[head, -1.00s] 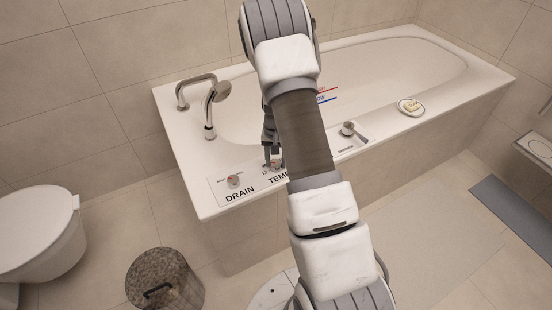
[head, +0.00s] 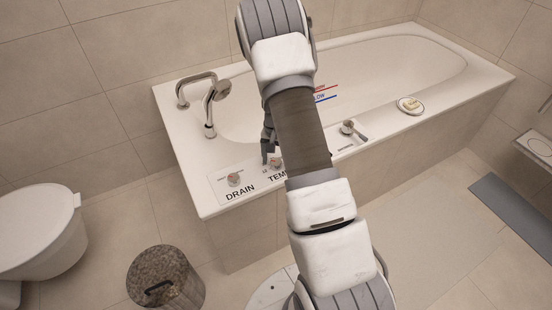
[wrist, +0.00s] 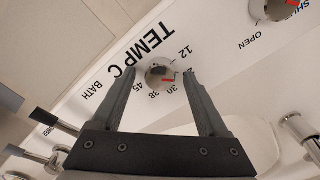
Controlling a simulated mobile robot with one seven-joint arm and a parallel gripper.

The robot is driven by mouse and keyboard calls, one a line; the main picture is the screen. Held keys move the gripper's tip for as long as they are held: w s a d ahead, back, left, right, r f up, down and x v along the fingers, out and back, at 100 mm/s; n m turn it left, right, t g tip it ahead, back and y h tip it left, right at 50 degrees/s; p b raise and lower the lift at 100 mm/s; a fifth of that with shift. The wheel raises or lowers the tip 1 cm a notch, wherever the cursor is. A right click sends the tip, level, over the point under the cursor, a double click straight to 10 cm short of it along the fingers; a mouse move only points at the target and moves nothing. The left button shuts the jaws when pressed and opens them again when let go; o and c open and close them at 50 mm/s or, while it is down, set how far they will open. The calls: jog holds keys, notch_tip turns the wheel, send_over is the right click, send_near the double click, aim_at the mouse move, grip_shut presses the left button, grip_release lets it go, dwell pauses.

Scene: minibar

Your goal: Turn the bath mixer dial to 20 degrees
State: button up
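The bath mixer dial (wrist: 160,72) is a round silver knob with a red mark, beside the printed word TEMP C. Numbers 12, 30, 38 and 45 show around it; another, starting with 2, is partly covered by my right-hand finger. The red mark points between that number and 30. My gripper (wrist: 158,74) is open, with one finger on each side of the dial in the wrist view and nothing held. In the head view the dial (head: 276,162) shows just below my gripper (head: 268,154), partly beside my arm.
The drain knob (head: 233,180) is left of the dial on the tub's front rim (head: 215,207). Another control (head: 348,128) stands to the right, and a tall tap (head: 210,110) behind. A soap dish (head: 410,106) lies farther along the rim.

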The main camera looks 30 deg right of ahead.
notch_tip(320, 180, up, 17)
jog(key=p, duration=0.5)
jog(key=shift+r, duration=0.2)
dwell(0.4)
